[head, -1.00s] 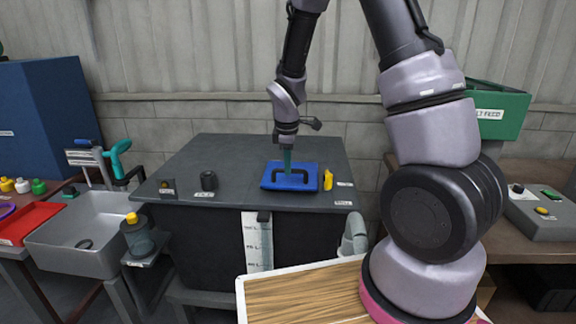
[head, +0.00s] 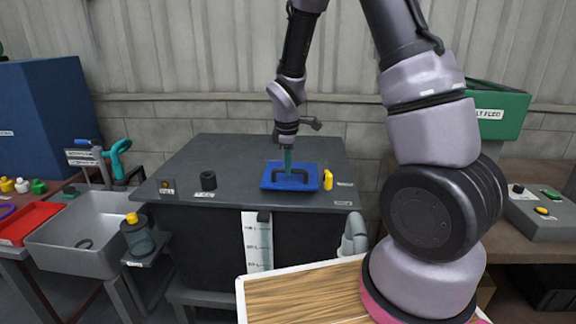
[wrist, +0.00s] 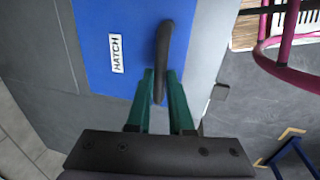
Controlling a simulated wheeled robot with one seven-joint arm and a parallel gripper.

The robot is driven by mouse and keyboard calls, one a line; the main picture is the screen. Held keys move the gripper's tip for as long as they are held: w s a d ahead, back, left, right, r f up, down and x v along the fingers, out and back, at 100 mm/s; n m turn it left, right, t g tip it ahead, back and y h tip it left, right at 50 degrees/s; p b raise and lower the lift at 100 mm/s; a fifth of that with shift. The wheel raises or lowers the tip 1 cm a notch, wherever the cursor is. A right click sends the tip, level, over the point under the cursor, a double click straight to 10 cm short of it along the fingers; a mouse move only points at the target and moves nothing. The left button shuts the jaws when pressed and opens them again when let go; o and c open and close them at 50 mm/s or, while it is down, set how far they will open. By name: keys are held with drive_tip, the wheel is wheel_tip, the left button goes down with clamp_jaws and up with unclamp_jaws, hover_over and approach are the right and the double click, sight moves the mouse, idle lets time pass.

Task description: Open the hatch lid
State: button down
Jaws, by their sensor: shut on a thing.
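The blue hatch lid (head: 270,181) lies on top of the dark grey cabinet and looks closed and flat. It carries a dark bar handle (head: 292,184). In the wrist view the lid (wrist: 95,65) bears a white HATCH label (wrist: 116,53), and the handle (wrist: 163,45) stands beside it. My gripper (head: 288,170) points down at the handle from above. In the wrist view its green fingers (wrist: 160,85) are shut on the near part of the handle, one on each side. The fingers partly hide the gripped part.
A yellow piece (head: 328,180) stands just right of the lid. A black knob (head: 208,180) sits on the cabinet top (head: 225,150) to the left. A sink (head: 85,235) stands further left. A green bin (head: 500,110) is at the right, behind my arm.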

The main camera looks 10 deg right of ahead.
drive_tip(key=shift+w+r, duration=0.1)
drive_tip(key=shift+r, duration=0.05)
drive_tip(key=shift+w+d+r+g, duration=0.2)
drive_tip(key=shift+w+r+g, duration=0.2)
drive_tip(key=shift+r, duration=0.25)
drive_tip(key=w+d+r+g+y, duration=0.3)
drive_tip(key=w+r+g, duration=0.4)
drive_tip(key=w+g, duration=0.15)
drive_tip(key=w+d, duration=0.2)
drive_tip(key=w, duration=0.4)
drive_tip(key=w+d+f, duration=0.1)
drive_tip(key=w+d, duration=0.1)
drive_tip(key=w, duration=0.5)
drive_tip(key=shift+w+f, duration=0.25)
drive_tip(key=shift+w, duration=0.05)
drive_tip(key=shift+t, duration=0.25)
